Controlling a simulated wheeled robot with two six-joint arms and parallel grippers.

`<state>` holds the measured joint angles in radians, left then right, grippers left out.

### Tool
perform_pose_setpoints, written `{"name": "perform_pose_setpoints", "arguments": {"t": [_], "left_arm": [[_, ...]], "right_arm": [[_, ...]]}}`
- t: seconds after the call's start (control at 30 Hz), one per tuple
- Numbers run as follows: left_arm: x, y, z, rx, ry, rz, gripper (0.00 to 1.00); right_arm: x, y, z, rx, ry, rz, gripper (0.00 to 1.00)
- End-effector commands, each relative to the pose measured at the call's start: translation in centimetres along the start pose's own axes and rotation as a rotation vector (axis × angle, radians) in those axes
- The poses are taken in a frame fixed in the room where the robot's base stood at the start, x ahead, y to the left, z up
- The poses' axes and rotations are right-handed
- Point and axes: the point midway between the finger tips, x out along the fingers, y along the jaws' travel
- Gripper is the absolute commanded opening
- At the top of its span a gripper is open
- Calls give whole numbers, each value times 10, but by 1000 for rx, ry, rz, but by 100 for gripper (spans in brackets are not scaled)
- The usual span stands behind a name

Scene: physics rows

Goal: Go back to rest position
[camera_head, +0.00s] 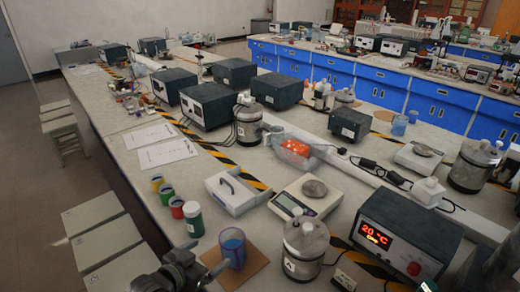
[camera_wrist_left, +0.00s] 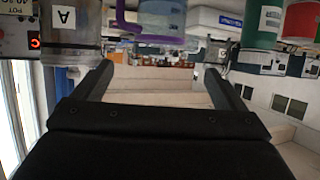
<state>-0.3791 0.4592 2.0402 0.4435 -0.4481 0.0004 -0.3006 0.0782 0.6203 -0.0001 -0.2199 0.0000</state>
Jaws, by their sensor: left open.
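My left gripper (camera_head: 188,271) is low in the head view, beside the blue cup (camera_head: 232,247) on a brown mat (camera_head: 257,262). In the left wrist view its two fingers are apart (camera_wrist_left: 157,72), with nothing between them. That view looks upside down, with a purple-handled cup (camera_wrist_left: 150,22), a jar marked A (camera_wrist_left: 70,25) and a green jar (camera_wrist_left: 262,22) along its top. A dark shape at the bottom right corner of the head view may be my right arm; its jaws cannot be made out.
Several small jars, including a green one (camera_head: 193,219), stand left of the cup. A white tray (camera_head: 232,192), a scale (camera_head: 306,197), a glass jar (camera_head: 304,246) and a heater reading 20 °C (camera_head: 405,235) are nearby. Grey stools (camera_head: 105,240) stand left of the bench.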

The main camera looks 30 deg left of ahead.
Motion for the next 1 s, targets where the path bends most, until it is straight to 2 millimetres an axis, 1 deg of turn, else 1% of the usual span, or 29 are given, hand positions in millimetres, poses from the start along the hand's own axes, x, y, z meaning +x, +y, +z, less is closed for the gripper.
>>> {"name": "perform_pose_setpoints", "arguments": {"t": [0.17, 0.27, 0.37, 0.47, 0.5, 0.7, 1.0], "left_arm": [[-1, 2, 2, 0, -10, 0, 92], [-6, 9, 10, 5, -60, -4, 92], [-19, 21, 26, 13, -160, -16, 92], [-38, 33, 44, 21, -291, -42, 92], [-47, 37, 52, 22, -346, -56, 92], [-94, 50, 78, 14, -581, -129, 92], [-154, 60, 96, -32, -821, -222, 92]], "right_arm": [[0, 0, 0, 0, 0, 0, 43], [0, 0, 0, 0, 0, 0, 43], [0, 0, 0, 0, 0, 0, 43], [0, 0, 0, 0, 1, 0, 43], [0, 0, 0, 0, 1, 0, 43], [0, 1, -1, 0, 1, 1, 43], [0, 1, -1, -1, 1, 1, 43]]}}
